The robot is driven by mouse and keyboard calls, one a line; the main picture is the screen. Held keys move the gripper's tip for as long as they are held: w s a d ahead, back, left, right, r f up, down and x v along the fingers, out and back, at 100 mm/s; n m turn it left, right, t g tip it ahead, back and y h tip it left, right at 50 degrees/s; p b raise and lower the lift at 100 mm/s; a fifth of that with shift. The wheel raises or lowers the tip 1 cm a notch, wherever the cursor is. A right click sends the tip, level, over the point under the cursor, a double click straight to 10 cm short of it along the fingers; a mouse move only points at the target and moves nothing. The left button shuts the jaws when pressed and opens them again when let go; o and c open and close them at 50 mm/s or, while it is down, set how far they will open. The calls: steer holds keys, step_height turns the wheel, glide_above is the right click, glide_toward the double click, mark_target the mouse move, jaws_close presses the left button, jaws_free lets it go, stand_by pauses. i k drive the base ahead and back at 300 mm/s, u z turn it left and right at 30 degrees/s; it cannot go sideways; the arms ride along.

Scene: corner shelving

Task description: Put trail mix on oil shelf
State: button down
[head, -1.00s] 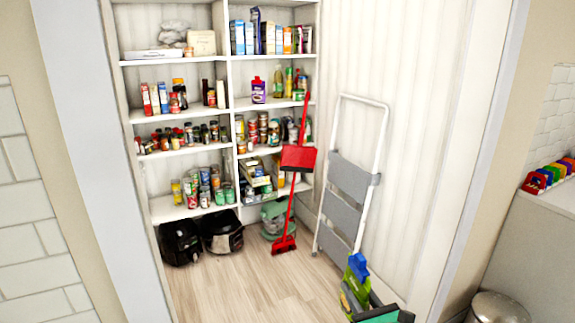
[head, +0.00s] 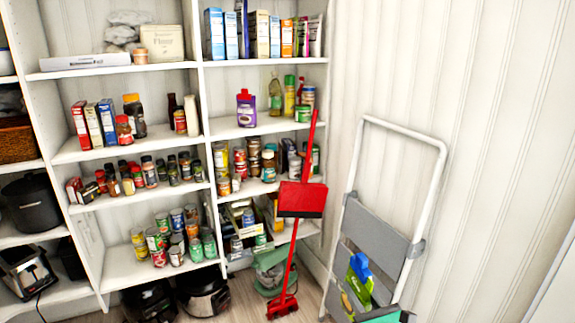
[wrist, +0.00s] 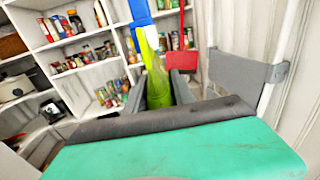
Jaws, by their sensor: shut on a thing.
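The trail mix is a green bag (head: 358,283) with a blue top, low in the head view in front of the step ladder. It also shows upright in the wrist view (wrist: 155,75). My gripper (wrist: 162,88) is shut on its lower part, which the jaws partly hide. The oil shelf (head: 235,131) is in the right bay of the shelving. It bears a purple bottle (head: 246,108), a yellowish oil bottle (head: 275,95), a green bottle (head: 289,96) and jars at its right end. The bag is well apart from this shelf.
A red broom and dustpan (head: 302,200) stands upright before the right bay, crossing the right end of the oil shelf. A folded step ladder (head: 375,225) leans at the right wall. Bare room shows on the oil shelf left of the purple bottle.

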mark_target(270, 124)
steer(key=i, duration=0.45)
steer(key=u, duration=1.8)
steer(key=i, duration=1.8)
steer(key=z, duration=2.5)
steer(key=i, duration=0.85)
